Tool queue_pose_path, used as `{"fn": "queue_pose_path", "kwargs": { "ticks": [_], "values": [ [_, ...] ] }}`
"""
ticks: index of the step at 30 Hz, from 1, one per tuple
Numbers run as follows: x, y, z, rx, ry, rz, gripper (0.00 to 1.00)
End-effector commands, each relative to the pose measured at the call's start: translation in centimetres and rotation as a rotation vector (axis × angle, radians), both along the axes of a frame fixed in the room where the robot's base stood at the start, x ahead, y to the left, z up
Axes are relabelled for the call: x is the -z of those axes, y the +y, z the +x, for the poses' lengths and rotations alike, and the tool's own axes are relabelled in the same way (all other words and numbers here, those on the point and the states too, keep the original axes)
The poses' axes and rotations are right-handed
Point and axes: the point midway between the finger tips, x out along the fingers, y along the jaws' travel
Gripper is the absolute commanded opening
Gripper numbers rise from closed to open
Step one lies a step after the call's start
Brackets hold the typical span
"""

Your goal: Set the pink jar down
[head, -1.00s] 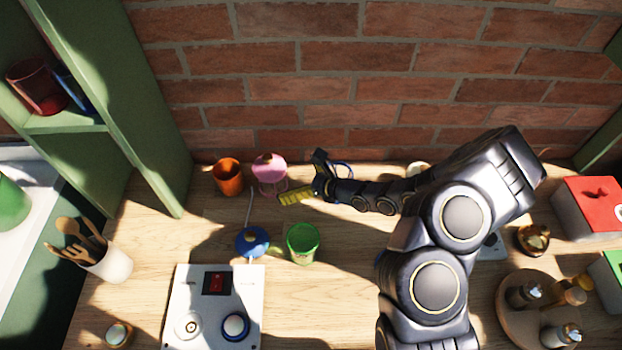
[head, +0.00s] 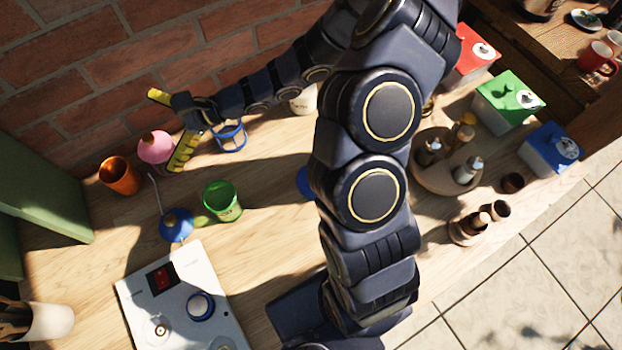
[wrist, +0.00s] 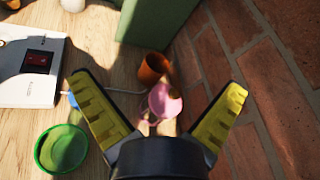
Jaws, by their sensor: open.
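The pink jar (head: 155,147) has a rounded top with a small knob and stands at the back of the wooden table, beside the orange cup. It also shows in the wrist view (wrist: 165,101), beyond and between my fingers. My gripper (head: 161,131) is open, with its yellow-padded fingers spread wide. In the wrist view my gripper (wrist: 158,82) has nothing between its fingers, and the jar looks apart from both. In the head view one finger overlaps the jar's right side. The jar's lower part is partly hidden there.
An orange cup (head: 119,176) stands left of the jar. A green cup (head: 222,201) and a blue lidded pot (head: 176,224) stand in front. A blue wire stand (head: 230,136) is right of my gripper. The brick wall (head: 90,80) is close behind.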

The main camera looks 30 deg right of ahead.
Motion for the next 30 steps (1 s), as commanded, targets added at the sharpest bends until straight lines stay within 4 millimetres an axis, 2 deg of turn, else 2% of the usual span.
{"fn": "queue_pose_path", "kwargs": {
  "ticks": [1,3,7,10,14,19,24,27,30],
  "values": [
    [-2.5,1.2,-1.5,-0.108,-0.099,-0.034,1.00],
    [-4.9,2.3,-4.1,-0.255,-0.212,-0.087,1.00],
    [-7.6,3.0,-9.5,-0.525,-0.388,-0.209,1.00],
    [-8.5,2.2,-13.6,-0.721,-0.490,-0.331,1.00],
    [-8.8,-0.5,-18.0,-0.952,-0.581,-0.526,1.00],
    [-9.0,-6.3,-22.3,-1.187,-0.606,-0.822,1.00],
    [-9.8,-11.7,-24.9,-1.308,-0.559,-1.062,1.00],
    [-10.2,-13.6,-25.7,-1.335,-0.530,-1.145,1.00],
    [-10.4,-14.5,-26.1,-1.346,-0.516,-1.182,1.00]
  ]
}}
